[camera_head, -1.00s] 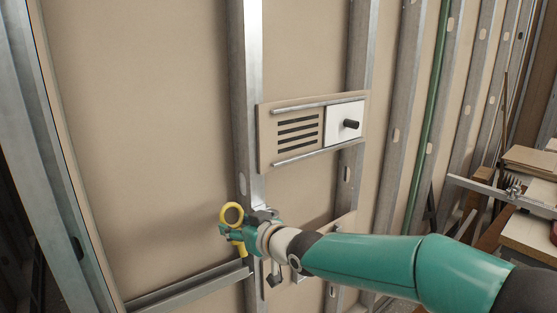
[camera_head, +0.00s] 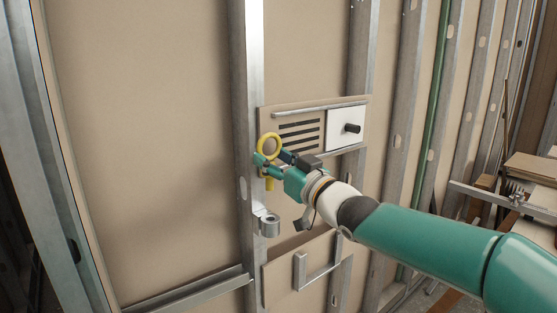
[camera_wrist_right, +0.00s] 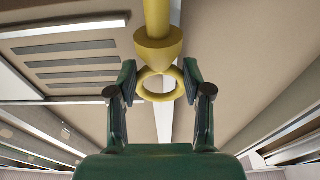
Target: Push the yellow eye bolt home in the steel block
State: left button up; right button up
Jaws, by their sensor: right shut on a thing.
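The yellow eye bolt (camera_head: 269,184) is held upright, ring at the top and shank pointing down. My right gripper (camera_head: 267,166) is shut on it just below the ring, in front of the metal stud. A small steel block (camera_head: 268,226) with a round opening sticks out from the stud, below the bolt. The bolt is clear of the block, with a gap between them. My left gripper is not in view.
A slotted panel (camera_head: 281,153) with a black knob and metal rails is right behind the gripper. A lower panel (camera_head: 275,283) with a metal handle is on the wall below. Metal studs frame the wall. Boards (camera_head: 530,168) lie at the far right.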

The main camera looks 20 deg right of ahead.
aim_at(271, 184)
jog(key=shift+s+f+b, duration=0.15)
jog(key=shift+f+b, duration=0.45)
jog(key=shift+f, duration=0.1)
jog(key=shift+f+b, duration=2.05)
jog(key=shift+f, duration=0.2)
jog(key=shift+s+f+b, duration=0.1)
jog(key=shift+f+b, duration=1.9)
jog(key=shift+f, duration=0.25)
jog(key=o, duration=1.5)
jog(key=v, duration=1.2)
jog(key=shift+a, duration=0.1)
